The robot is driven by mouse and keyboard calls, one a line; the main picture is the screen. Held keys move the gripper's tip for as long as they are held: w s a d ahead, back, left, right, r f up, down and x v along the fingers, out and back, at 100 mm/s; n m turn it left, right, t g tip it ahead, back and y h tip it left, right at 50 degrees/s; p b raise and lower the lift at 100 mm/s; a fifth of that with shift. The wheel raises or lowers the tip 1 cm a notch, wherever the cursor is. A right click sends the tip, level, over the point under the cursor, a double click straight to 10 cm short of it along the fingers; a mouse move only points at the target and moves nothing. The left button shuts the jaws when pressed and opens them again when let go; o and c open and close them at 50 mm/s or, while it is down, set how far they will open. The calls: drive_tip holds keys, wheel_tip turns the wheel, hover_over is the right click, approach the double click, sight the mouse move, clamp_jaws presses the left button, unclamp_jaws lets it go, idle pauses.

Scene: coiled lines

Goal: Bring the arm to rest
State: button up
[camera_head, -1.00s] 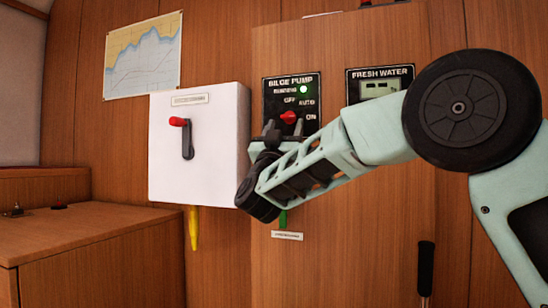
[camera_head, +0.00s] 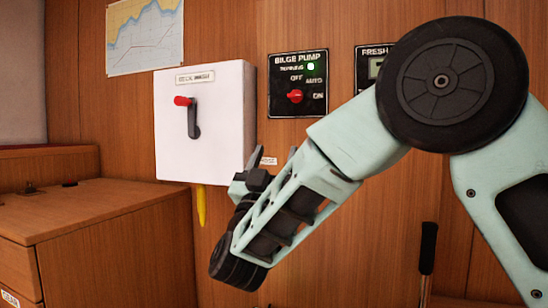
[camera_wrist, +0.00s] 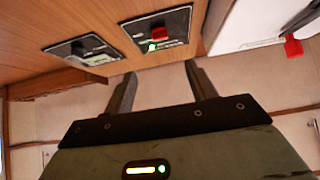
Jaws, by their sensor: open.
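My gripper (camera_head: 255,163) is open and empty, its fingers apart with nothing between them in the wrist view (camera_wrist: 161,78). In the head view it is low, in front of the wood wall, just right of the white box's lower edge and below the bilge pump panel (camera_head: 284,106). That panel carries a red knob (camera_head: 295,96) and a lit green lamp (camera_head: 310,66). In the wrist view the red knob (camera_wrist: 157,33) lies beyond the fingertips, apart from them. My arm is bent and extends in from the right.
A white deck wash box (camera_head: 225,100) with a red-tipped lever (camera_head: 188,115) is on the wall. A fresh water panel (camera_head: 370,50) is partly hidden by my arm. A yellow piece (camera_head: 201,206) hangs under the box. A wooden counter (camera_head: 110,208) stands at left.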

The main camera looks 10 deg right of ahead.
drive_tip(key=w+a+f+n+y+p, duration=0.1)
drive_tip(key=a+f+n+y, duration=0.2)
drive_tip(key=y, duration=0.5)
drive_tip(key=w+a+n+y, duration=0.2)
drive_tip(key=a+n+y, duration=0.1)
drive_tip(key=n+y, duration=0.3)
drive_tip(key=s+a+f+n+g+y+p, duration=0.2)
drive_tip(key=s+a+f+n+g+y, duration=0.3)
drive_tip(key=s+f+g+y, duration=0.4)
drive_tip(key=s+f+g+h, duration=0.2)
drive_tip(key=s+f+g, duration=0.55)
drive_tip(key=s, duration=0.35)
drive_tip(key=s+d+f+g+h+p, duration=0.1)
drive_tip(key=s+d+f+g+h, duration=0.2)
drive_tip(key=s+d, duration=0.4)
drive_tip(key=s+d+f+g+h+p, duration=0.1)
drive_tip(key=s+d+f+g+h, duration=0.15)
drive_tip(key=s+d, duration=0.4)
wheel_tip(320, 180, up, 38)
drive_tip(key=s+a+p, duration=0.1)
drive_tip(key=p, duration=3.6)
drive_tip(key=shift+s+a+n+p, duration=0.35)
drive_tip(key=shift+a+n, duration=0.05)
